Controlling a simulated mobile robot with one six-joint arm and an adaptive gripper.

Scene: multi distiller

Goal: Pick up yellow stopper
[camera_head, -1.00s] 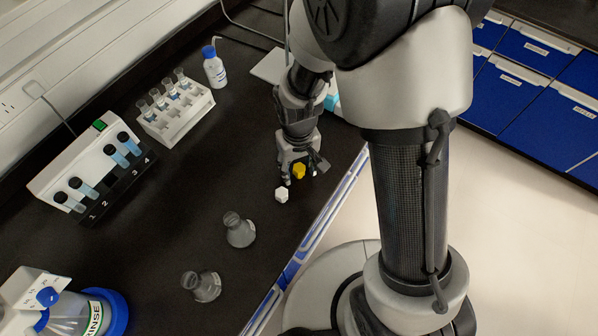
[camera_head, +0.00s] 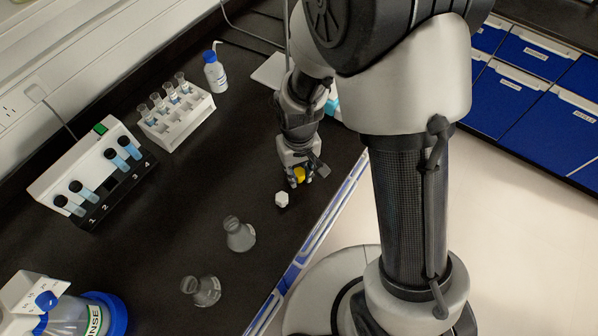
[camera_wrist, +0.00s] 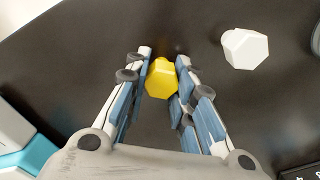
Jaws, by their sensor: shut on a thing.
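The yellow stopper (camera_head: 299,175) is between the fingers of my gripper (camera_head: 299,181), low over the black bench near its front edge. In the wrist view the yellow stopper (camera_wrist: 161,78) is a faceted knob, and the fingertips of my gripper (camera_wrist: 163,70) are shut on its two sides. Its underside is hidden, so I cannot tell whether it touches the bench. A white stopper (camera_head: 282,199) stands on the bench just in front and to the left, apart from my gripper; it also shows in the wrist view (camera_wrist: 245,48).
Two glass flasks (camera_head: 239,234) (camera_head: 202,290) stand on the bench at lower left. A white tube rack (camera_head: 180,123), a blue-capped bottle (camera_head: 215,72) and a numbered vial device (camera_head: 72,165) stand farther back. The rinse bottle (camera_head: 75,318) is at bottom left. The bench between is clear.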

